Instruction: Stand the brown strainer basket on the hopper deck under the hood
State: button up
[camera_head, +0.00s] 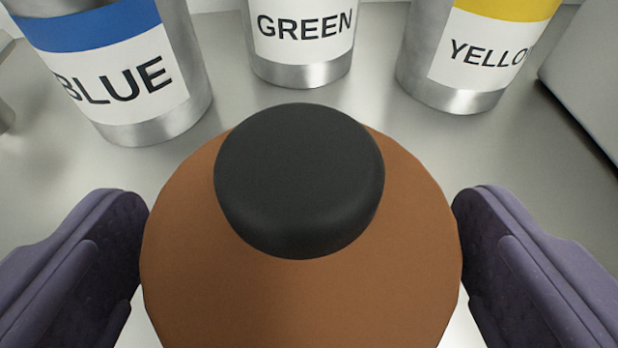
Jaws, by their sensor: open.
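A brown round body with a black knob on top fills the lower middle of the view; it is the only brown thing here, and I take it as the strainer basket (220,285). My gripper (301,215) is open, with one purple-grey finger on each side of the brown body. The fingertips are very close to its sides; I cannot tell if they touch. The basket's underside is hidden. I cannot make out the hood, nor tell whether the grey metal surface (365,105) is the hopper deck.
Behind the basket stand three metal cans: one labelled BLUE (125,75) at left, one labelled GREEN (303,40) in the middle, and one labelled YELLOW, partly cut off, (470,55) at right. A grey box-like body (590,75) edges the right side. Bare surface lies between them.

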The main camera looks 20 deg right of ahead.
jog(key=x, duration=0.3)
jog(key=shift+b, duration=0.35)
jog(key=shift+s+r, duration=0.1)
jog(key=c, duration=1)
jog(key=shift+c, duration=0.2)
jog(key=shift+r, duration=0.15)
